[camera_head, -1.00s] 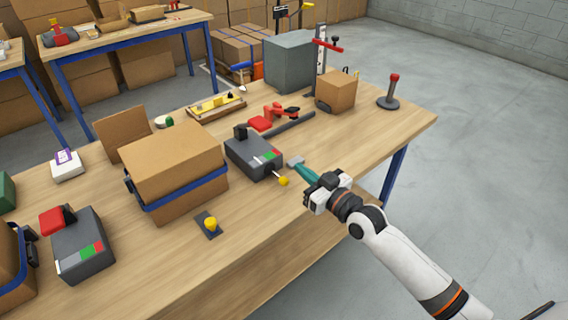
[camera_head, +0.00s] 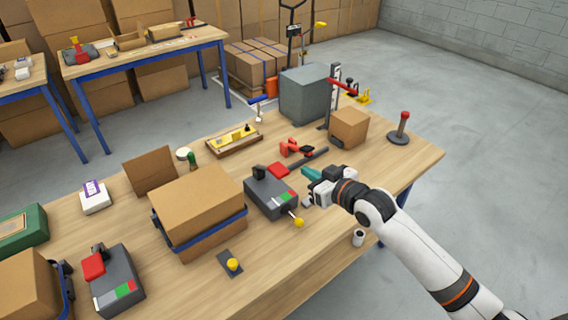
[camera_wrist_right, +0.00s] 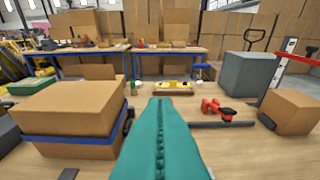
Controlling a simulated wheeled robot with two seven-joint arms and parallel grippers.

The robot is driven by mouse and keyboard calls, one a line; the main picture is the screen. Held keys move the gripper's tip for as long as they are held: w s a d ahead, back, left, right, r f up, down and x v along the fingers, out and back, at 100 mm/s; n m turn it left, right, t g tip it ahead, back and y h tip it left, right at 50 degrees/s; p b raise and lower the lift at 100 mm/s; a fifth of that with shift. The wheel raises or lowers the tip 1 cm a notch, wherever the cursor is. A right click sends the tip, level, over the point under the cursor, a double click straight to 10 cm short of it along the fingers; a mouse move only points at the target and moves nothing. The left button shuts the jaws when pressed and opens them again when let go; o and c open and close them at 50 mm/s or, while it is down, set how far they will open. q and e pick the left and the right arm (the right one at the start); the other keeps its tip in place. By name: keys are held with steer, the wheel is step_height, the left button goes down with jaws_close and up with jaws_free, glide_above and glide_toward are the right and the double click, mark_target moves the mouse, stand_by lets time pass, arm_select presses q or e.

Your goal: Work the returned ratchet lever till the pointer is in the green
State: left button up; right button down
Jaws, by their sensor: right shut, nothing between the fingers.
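A dark grey box (camera_head: 268,193) stands on the table in the head view, with a scale of white, green and red (camera_head: 286,199) on its front edge. A lever with a yellow ball knob (camera_head: 299,223) sticks out from its front. The pointer is too small to make out. A second grey box (camera_head: 113,284) with a similar scale and a red part on top stands at the left. My right gripper (camera_head: 306,171) is shut and empty, behind and right of the knob, apart from it. Its teal fingers (camera_wrist_right: 161,135) fill the middle of the wrist view. My left gripper is out of view.
A strapped carton (camera_head: 197,203) stands left of the grey box, with a yellow knob on a dark plate (camera_head: 231,263) in front. Red clamp-like parts (camera_head: 291,148), a small carton (camera_head: 349,127) and a large grey block (camera_head: 304,94) lie behind. The front right of the table is largely clear.

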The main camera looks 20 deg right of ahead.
steer(key=p, duration=0.2)
glide_toward(269, 170)
steer(key=w+r, duration=0.4)
steer(key=r, duration=0.1)
steer(key=shift+w+d+f, duration=0.1)
steer(key=shift+f, duration=2.3)
